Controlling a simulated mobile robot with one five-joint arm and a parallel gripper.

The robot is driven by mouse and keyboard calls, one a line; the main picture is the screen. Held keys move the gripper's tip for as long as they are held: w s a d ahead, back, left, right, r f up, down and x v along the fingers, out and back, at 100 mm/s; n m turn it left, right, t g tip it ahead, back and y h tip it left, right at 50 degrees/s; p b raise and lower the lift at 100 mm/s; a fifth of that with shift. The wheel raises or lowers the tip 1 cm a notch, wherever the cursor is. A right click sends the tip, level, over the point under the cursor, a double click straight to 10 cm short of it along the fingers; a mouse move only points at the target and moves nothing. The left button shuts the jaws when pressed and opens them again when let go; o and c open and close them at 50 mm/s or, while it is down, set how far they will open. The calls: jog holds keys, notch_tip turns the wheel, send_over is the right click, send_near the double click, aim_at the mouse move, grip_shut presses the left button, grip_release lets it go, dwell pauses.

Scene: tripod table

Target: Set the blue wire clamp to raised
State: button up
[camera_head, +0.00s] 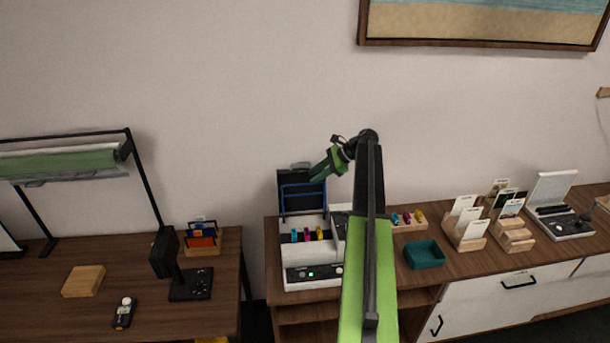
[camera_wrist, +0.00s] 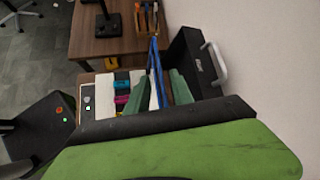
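The blue wire clamp (camera_head: 283,201) is a thin wire frame on the white machine (camera_head: 314,275). It stands roughly upright in front of a black panel. In the wrist view the clamp (camera_wrist: 154,57) shows as a thin blue line seen nearly edge-on. My gripper (camera_head: 316,176) is at the clamp's upper right corner, pointing down and left. In the wrist view my gripper's two green fingers (camera_wrist: 162,90) are apart, with the clamp's wire running toward the gap between them. Whether they touch the wire cannot be told.
Small coloured pieces (camera_head: 307,235) sit on the machine's top. A teal tray (camera_head: 424,255) and wooden card holders (camera_head: 464,240) are to the right. A separate table (camera_head: 50,255) with a black stand (camera_head: 190,285) is left, across a gap.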

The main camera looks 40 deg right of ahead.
jog(key=p+v, duration=0.5)
jog(key=v, duration=0.4)
jog(key=shift+s+r, duration=0.15)
jog(key=shift+s, duration=0.05)
jog(key=shift+d, duration=0.1)
